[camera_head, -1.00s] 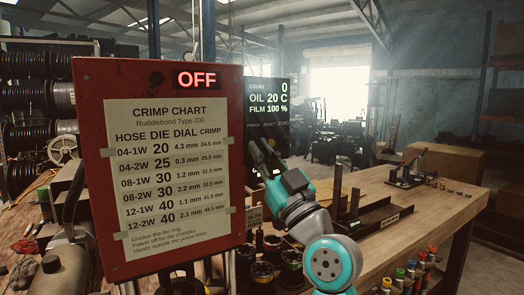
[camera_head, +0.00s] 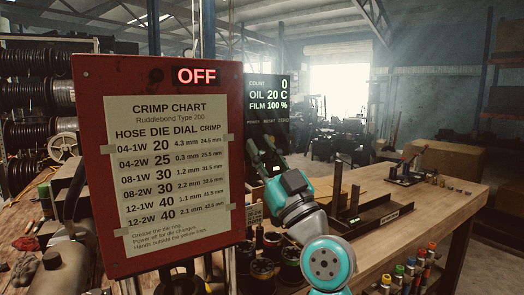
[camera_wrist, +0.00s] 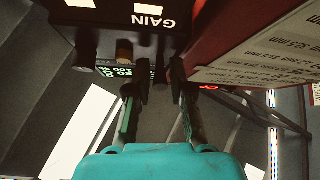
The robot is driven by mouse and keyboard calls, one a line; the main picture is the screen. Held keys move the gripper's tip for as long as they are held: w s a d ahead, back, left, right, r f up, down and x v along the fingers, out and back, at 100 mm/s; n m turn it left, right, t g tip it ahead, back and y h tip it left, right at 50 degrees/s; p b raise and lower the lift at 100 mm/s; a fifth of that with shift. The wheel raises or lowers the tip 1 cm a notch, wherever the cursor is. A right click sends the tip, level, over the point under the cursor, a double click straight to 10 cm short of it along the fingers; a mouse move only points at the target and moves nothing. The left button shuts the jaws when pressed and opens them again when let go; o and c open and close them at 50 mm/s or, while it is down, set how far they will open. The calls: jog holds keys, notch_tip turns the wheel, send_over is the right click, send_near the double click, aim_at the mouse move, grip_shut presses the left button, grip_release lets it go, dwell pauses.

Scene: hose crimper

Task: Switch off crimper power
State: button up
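The crimper's red panel (camera_head: 90,170) stands at the left with a crimp chart (camera_head: 165,170) on its face. Its lit red sign (camera_head: 196,76) reads OFF. My gripper (camera_head: 262,152) is in front of that display's lower part.
In the wrist view a dark box marked GAIN (camera_wrist: 150,18) hangs upside down near the fingers, and the red panel (camera_wrist: 225,30) is close at right. A wooden bench (camera_head: 440,205) runs to the right, with dark cylinders (camera_head: 270,245) below my arm.

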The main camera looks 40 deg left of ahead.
jog(key=v, duration=1.2)
jog(key=shift+d, duration=0.1)
